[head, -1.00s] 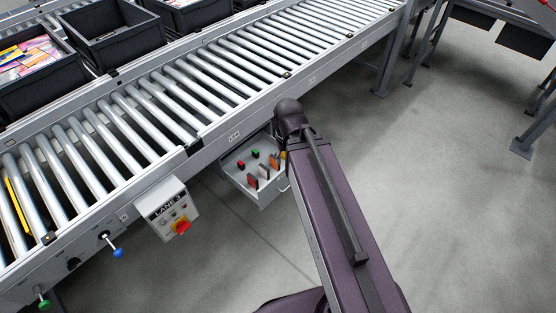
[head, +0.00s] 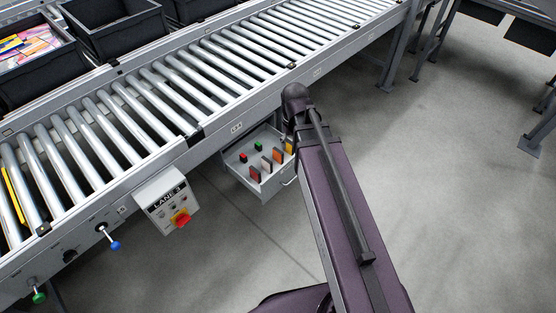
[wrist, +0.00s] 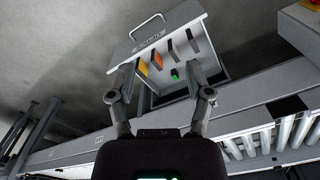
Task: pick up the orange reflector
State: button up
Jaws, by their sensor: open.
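The orange reflector (head: 278,155) is a small upright plate in the open grey drawer (head: 268,186) under the conveyor. In the wrist view the orange reflector (wrist: 157,61) stands second from the left in a row, beside a yellow-amber plate (wrist: 143,68). My gripper (wrist: 160,68) is open and empty, its fingers spread on either side of the drawer's contents in that view. It looks above the drawer, with no visible contact. In the head view my arm hides most of the gripper.
A whitish plate (head: 266,164) and a dark brown plate (head: 255,174) stand in the same row. A red block (head: 243,157) and a green block (head: 258,146) sit behind. The roller conveyor (head: 150,95) overhangs the drawer. The LANE 3 box (head: 165,198) is left; floor is clear right.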

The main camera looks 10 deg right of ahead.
aim_at(278, 150)
jog(key=w+f+n+b, duration=0.3)
jog(key=w+f+b, duration=0.5)
jog(key=w, duration=0.4)
jog(key=w+f+n+b, duration=0.3)
jog(key=w+f+b, duration=0.6)
jog(key=w, duration=0.3)
jog(key=shift+w+d+f, duration=0.25)
jog(key=shift+w+f, duration=0.15)
jog(key=shift+f, duration=0.5)
jog(key=shift+f+b, duration=0.15)
jog(key=shift+b, duration=0.2)
notch_tip(278, 150, down, 8)
jog(key=b, duration=0.8)
jog(key=shift+s+f, duration=0.1)
jog(key=shift+f, duration=0.05)
jog(key=f+b, duration=0.3)
jog(key=shift+s+a+f+b, duration=0.2)
jog(key=shift+s+a+b, duration=0.1)
jog(key=shift+s+b, duration=0.1)
jog(key=shift+w+f+b, duration=0.1)
jog(key=shift+f+b, duration=0.75)
jog(key=shift+f, duration=0.05)
grip_shut()
